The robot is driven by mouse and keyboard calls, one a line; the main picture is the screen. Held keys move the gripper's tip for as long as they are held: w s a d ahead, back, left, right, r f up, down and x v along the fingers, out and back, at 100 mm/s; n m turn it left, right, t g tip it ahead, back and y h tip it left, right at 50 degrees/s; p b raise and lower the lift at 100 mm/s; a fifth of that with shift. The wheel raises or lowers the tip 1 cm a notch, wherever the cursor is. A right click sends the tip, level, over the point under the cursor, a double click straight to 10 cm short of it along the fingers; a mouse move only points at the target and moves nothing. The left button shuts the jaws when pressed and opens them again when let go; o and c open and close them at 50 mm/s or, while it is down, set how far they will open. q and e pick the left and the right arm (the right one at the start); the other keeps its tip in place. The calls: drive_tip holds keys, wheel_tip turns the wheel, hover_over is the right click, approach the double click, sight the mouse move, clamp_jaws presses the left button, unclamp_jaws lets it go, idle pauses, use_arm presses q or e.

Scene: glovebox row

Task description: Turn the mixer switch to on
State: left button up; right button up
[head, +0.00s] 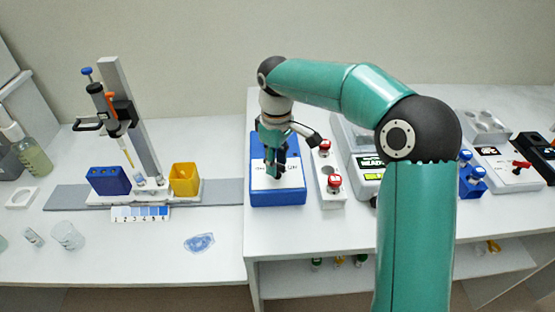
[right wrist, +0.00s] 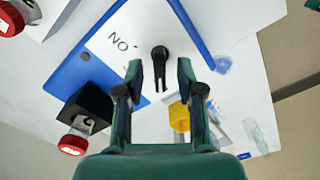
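A blue box with a white top panel (head: 289,192), which I take to be the mixer, stands on the right-hand bench. In the right wrist view its white panel (right wrist: 118,40) carries dark lettering, partly readable as "NO", and a black switch knob (right wrist: 160,55). My right gripper (head: 276,170) is over the box and points down at the panel. In the right wrist view the gripper (right wrist: 160,78) is open, with the knob showing between and just beyond its fingertips. I cannot tell whether it touches the knob. My left gripper is out of view.
Close right of the box, a white holder (head: 329,197) carries red-topped parts. A display device (head: 371,180) stands behind my right arm. On the left are a blue bin (head: 109,181), a yellow bin (head: 185,179) and a pipette stand (head: 130,120).

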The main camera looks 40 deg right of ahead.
clamp_jaws()
drive_tip(key=shift+d, duration=0.2)
drive_tip(key=shift+a, duration=0.15)
